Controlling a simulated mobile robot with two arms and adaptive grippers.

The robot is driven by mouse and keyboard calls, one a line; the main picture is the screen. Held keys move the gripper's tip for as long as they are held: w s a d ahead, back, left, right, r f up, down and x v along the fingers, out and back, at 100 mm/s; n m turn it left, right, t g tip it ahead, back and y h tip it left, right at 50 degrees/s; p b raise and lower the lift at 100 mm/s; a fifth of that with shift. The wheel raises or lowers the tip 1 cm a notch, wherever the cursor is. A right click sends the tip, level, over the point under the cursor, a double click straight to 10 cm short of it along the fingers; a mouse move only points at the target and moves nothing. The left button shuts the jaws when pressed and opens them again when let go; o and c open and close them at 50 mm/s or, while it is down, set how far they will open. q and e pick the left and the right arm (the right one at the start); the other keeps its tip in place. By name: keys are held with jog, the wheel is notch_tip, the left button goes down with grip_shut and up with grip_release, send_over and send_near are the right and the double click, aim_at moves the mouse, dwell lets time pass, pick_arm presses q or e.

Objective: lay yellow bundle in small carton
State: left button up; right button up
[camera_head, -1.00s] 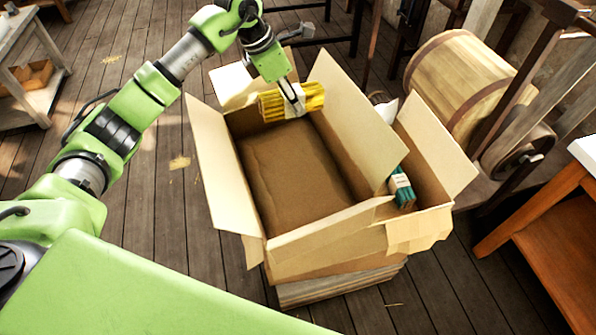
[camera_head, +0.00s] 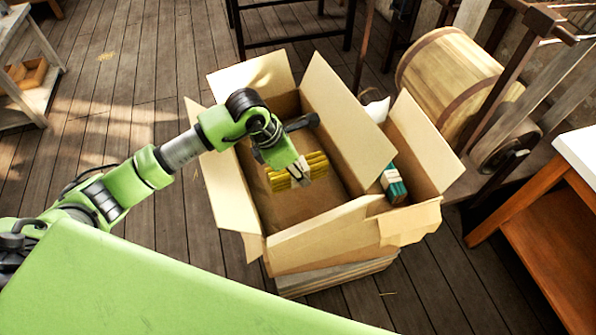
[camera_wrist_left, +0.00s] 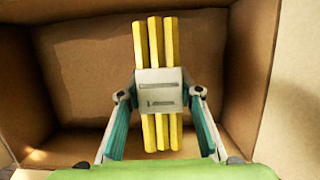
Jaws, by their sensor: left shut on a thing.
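The yellow bundle (camera_head: 318,166), several yellow sticks with a pale band, is within the walls of the wider left carton (camera_head: 213,185). My left gripper (camera_head: 298,172) is shut on it at the band. In the left wrist view the bundle (camera_wrist_left: 155,45) lies between the two fingers (camera_wrist_left: 160,92), over the brown carton floor. I cannot tell whether it touches that floor. The small carton (camera_head: 425,150) is the narrower one at the right, its flaps open. Its inside is partly hidden by the wider carton's flap. My right gripper is not in view.
A teal bundle (camera_head: 392,184) with a pale band is in the small carton, and a white item (camera_head: 376,110) shows at its far end. The raised flap (camera_head: 345,115) stands between the cartons.

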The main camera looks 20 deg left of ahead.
pick_arm(q)
jog(key=shift+f, duration=0.9)
jog(key=shift+f, duration=0.15)
jog(key=shift+f+b, duration=0.5)
jog(key=shift+f, duration=0.05)
jog(key=o, duration=1.3)
jog(key=shift+c, duration=0.2)
jog(key=shift+r, duration=0.1)
